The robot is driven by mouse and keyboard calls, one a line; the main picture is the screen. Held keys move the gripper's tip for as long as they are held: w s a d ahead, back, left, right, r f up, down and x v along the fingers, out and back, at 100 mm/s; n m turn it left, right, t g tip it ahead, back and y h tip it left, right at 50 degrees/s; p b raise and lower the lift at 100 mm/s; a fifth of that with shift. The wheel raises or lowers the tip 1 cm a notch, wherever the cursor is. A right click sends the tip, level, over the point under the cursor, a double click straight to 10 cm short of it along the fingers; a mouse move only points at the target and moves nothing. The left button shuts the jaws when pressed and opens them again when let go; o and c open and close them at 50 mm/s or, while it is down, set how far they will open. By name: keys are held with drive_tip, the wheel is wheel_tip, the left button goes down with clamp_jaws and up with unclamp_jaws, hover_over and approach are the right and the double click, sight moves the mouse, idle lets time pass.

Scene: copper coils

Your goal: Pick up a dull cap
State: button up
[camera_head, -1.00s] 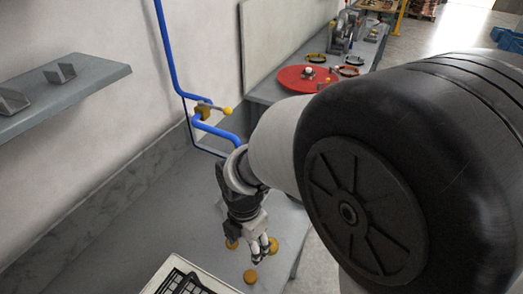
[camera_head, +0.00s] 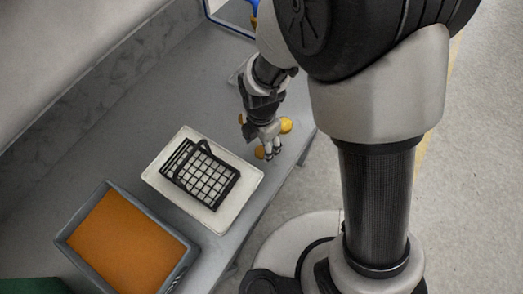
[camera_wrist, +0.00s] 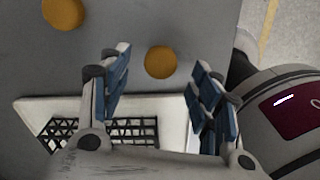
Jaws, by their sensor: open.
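Several round orange-yellow caps lie on the grey bench. My gripper (camera_head: 268,153) points down at the bench, open. In the wrist view one cap (camera_wrist: 160,62) lies between the two blue-padded fingers (camera_wrist: 160,78), with space on both sides and nothing held. Another cap (camera_wrist: 62,13) is at the upper left, outside the fingers. I cannot tell from the surfaces which caps are dull.
A white tray (camera_head: 155,175) with a black wire basket (camera_head: 205,178) stands close to the left of the gripper. A grey bin (camera_head: 75,243) with an orange inside is farther front-left. The bench edge is near on the right.

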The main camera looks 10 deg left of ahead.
sight(261, 151)
wheel_tip(261, 151, down, 3)
drive_tip(key=shift+f+b, duration=0.1)
drive_tip(key=shift+b, duration=0.4)
drive_tip(key=c, duration=1.2)
drive_tip(key=shift+o, duration=0.2)
drive_tip(key=shift+r, duration=0.2)
